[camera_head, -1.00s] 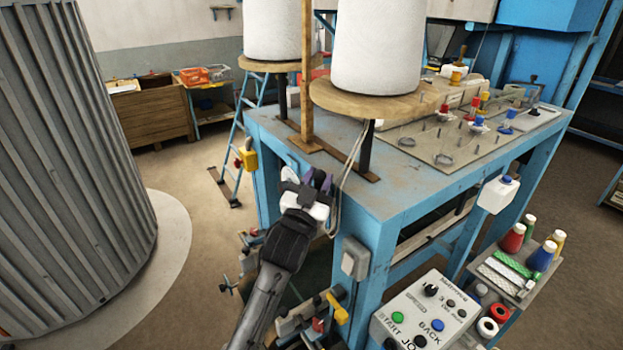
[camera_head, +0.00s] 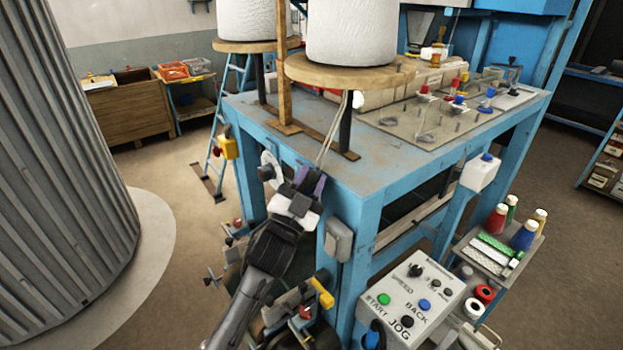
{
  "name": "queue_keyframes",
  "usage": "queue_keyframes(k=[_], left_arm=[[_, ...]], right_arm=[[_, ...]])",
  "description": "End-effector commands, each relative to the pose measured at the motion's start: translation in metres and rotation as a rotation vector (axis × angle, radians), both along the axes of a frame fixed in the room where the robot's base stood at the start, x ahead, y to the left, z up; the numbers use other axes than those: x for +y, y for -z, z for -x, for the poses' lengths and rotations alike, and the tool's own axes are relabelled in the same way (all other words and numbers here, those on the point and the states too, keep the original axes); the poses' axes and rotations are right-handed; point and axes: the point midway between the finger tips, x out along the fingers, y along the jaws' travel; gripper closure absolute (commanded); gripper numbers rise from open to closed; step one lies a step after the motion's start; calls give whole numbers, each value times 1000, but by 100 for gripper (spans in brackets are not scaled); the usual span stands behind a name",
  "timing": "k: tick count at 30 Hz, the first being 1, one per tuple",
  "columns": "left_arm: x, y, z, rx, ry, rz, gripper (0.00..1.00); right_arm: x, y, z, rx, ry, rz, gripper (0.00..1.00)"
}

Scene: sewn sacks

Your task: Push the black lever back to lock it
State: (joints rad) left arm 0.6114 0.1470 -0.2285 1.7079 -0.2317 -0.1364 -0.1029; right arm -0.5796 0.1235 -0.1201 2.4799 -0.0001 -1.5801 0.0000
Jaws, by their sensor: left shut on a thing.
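My left gripper (camera_head: 309,181) is at the near left corner of the blue machine table, with its two purple fingertips close together. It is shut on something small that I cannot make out. A pale cord (camera_head: 330,140) runs down from the wooden spool plate to the fingertips; its lower end is hidden there. Just left of the fingers, a pale disc with a dark knob (camera_head: 265,172) sits at the table's edge. This may be the black lever; its shape is too small to tell, and it looks apart from the fingertips. My right gripper is not in view.
Large white spools (camera_head: 350,35) stand on wooden plates above the blue table (camera_head: 380,170). A control box (camera_head: 410,297) with coloured buttons and a grey switch box (camera_head: 338,240) are right of my arm. A yellow box (camera_head: 229,147) is on the left. Open floor lies left.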

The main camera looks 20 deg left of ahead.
Motion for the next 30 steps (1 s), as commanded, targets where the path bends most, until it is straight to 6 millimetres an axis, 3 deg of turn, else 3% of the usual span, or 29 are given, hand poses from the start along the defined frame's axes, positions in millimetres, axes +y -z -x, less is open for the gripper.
queue_keyframes(k=[7,8,15,23,30], left_arm=[[-2,2,0,3,2,-4,100],[-2,2,0,3,2,-4,68],[-1,2,0,2,2,-2,46],[0,2,1,2,1,-1,46],[5,21,25,3,1,-2,46]], right_arm=[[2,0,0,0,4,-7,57],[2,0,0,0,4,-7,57],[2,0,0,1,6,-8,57],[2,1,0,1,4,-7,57],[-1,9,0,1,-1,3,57]])
